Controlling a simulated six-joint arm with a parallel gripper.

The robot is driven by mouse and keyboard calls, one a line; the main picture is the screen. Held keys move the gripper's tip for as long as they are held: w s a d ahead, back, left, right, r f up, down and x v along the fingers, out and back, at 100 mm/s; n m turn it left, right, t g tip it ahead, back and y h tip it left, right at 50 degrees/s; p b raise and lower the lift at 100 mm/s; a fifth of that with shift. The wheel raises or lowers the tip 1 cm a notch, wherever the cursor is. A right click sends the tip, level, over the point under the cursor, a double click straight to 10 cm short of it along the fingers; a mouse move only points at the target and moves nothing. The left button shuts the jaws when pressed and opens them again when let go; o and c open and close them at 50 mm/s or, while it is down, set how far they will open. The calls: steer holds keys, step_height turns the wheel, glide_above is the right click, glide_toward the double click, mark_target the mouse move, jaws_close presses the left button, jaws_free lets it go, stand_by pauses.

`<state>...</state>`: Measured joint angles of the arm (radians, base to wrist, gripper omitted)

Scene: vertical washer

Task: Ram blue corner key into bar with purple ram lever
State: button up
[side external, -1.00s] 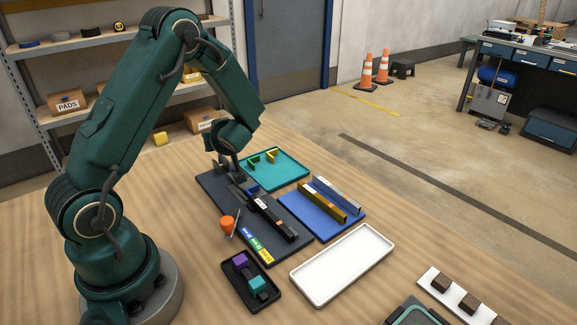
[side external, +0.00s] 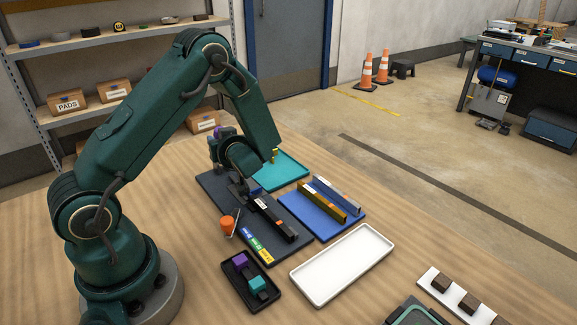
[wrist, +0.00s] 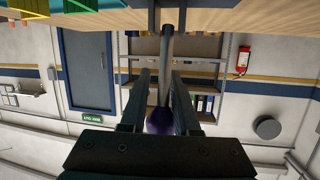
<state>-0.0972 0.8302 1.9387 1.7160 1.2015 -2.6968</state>
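The purple-knobbed ram lever stands upright at the far end of the dark fixture, its purple knob (side external: 217,131) beside my gripper (side external: 219,148). In the wrist view the lever's grey rod (wrist: 166,45) and purple knob (wrist: 160,120) lie between my two fingers (wrist: 159,85). The fingers flank the knob closely, but whether they press on it is unclear. The dark bar (side external: 270,214) lies along the fixture base (side external: 287,249).
A teal tray (side external: 293,172) with a yellow key (side external: 275,155) lies behind the fixture. A blue tray (side external: 320,228) with coloured bars is at its right. An orange knob (side external: 227,222) stands on its near side. A white empty tray (side external: 342,264) and a black tray (side external: 236,283) are in front.

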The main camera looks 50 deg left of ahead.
steer(key=shift+o, duration=0.6)
steer(key=shift+d, duration=0.1)
steer(key=shift+v, duration=2.5)
